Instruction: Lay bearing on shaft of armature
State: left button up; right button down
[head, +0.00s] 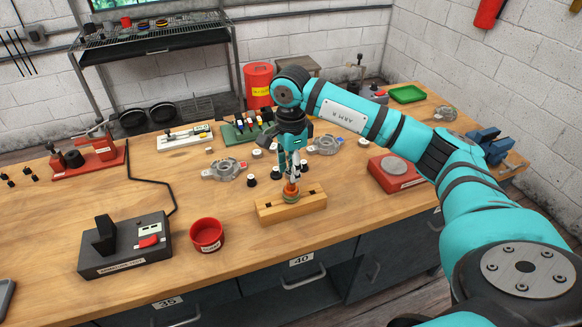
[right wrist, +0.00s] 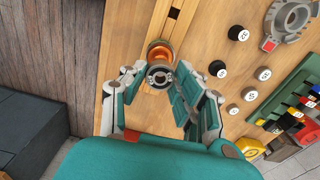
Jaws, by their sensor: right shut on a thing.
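The armature (head: 291,190) stands upright in a slot of the wooden block (head: 315,202) near the front of the bench. Its copper-orange body (right wrist: 160,50) also shows in the right wrist view, partly covered by the bearing. My right gripper (head: 292,176) points down just above the armature. It is shut on the bearing (right wrist: 158,74), a small dark ring with a light centre. The bearing overlaps the armature's near side in the right wrist view; I cannot tell whether it touches the shaft. In the head view the fingers hide it. My left gripper is not in view.
A red bowl (head: 207,234) and a dark grey device (head: 126,250) stand left of the block. A red scale (head: 394,175) is to the right. Behind are small black and white caps (head: 250,180), grey housings (head: 224,170) and a green tool rack (head: 237,134).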

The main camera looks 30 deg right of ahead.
jog(key=shift+f, duration=0.1)
jog(key=c, duration=0.9)
grip_release()
jog(key=shift+r+p, duration=2.45)
jog(key=shift+r, duration=1.6)
